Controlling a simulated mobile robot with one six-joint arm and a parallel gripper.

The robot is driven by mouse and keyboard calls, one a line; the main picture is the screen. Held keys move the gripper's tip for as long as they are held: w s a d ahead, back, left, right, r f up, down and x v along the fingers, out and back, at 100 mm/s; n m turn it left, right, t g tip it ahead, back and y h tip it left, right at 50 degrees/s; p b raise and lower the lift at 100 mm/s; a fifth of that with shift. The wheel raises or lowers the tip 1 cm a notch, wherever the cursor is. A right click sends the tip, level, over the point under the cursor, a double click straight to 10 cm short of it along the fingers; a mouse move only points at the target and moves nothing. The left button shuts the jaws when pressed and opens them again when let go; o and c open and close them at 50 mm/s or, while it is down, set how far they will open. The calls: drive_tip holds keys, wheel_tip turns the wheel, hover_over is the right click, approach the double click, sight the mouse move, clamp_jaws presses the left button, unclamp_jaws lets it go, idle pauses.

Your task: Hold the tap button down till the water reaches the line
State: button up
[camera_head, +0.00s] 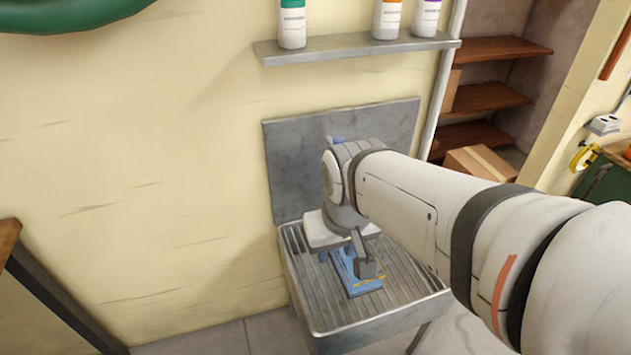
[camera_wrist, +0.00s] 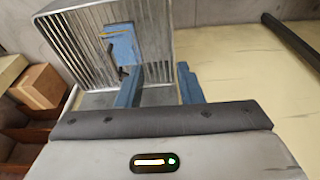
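A ribbed metal basin (camera_head: 390,322) stands below a grey metal back panel (camera_head: 398,122); the basin also fills the upper part of the wrist view (camera_wrist: 72,45). A blue object with a yellow-orange line (camera_head: 364,288) is on the ribs; it shows in the wrist view (camera_wrist: 122,48) too. A dark grey piece (camera_head: 364,258) is in front of it, perhaps the tap's spout. My gripper (camera_wrist: 160,82) points toward the basin with its two blue fingers apart and nothing seen held. My arm hides much of the panel. I cannot make out the tap button or any water level.
A wall shelf (camera_head: 350,47) with several white bottles is above the panel. Wooden shelves (camera_head: 485,97) and a cardboard box (camera_head: 480,162) stand to the right. A green hose (camera_head: 70,18) hangs at upper left. The wall left of the basin is bare.

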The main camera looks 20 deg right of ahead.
clamp_jaws()
idle(1.4)
